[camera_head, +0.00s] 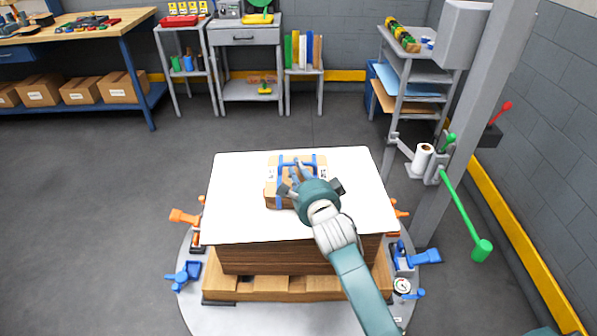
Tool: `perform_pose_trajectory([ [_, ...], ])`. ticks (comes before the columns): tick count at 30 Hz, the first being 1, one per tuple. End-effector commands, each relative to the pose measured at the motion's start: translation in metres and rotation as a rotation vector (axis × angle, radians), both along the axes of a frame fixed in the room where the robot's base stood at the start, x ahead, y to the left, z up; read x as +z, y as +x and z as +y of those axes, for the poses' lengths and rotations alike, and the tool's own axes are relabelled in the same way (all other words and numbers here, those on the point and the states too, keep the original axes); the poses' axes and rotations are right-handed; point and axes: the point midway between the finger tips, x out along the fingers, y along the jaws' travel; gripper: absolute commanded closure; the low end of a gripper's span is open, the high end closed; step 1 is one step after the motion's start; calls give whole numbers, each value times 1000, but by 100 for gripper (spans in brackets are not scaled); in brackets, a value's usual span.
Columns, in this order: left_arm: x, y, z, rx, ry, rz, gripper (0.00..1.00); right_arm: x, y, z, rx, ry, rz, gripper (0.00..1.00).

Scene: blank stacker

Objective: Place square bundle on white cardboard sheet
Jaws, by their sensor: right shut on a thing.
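The white cardboard sheet (236,196) lies flat on top of a brown stack (262,258). The square bundle (271,186) is a tan block with blue straps, at the middle of the sheet. My right gripper (297,180) comes down over the bundle from the front right and is shut on it. The gripper hides the bundle's right front part. I cannot tell whether the bundle touches the sheet. My left gripper is not in view.
The stack rests on a wooden pallet (262,289) on a round grey platform (222,313). Orange and blue clamps (184,275) stand around it. A grey post (470,115) with a green lever (463,215) stands at right. The sheet's left side is bare.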

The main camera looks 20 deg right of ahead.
Motion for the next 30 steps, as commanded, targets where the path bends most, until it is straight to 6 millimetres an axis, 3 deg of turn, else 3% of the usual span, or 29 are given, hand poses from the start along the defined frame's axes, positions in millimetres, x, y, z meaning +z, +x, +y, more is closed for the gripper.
perform_pose_trajectory([
  [11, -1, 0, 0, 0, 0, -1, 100, -5, 0, 0, 1, 0, -4, 100],
  [12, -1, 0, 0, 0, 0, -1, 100, -5, 0, 0, 1, 0, -2, 76],
  [14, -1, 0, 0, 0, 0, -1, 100, -5, 0, 0, 1, 0, -2, 65],
  [23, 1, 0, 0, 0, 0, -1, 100, -3, 0, 0, 0, -1, -2, 65],
  [30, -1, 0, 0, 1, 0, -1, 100, 0, -28, 1, 0, 2, -1, 65],
])
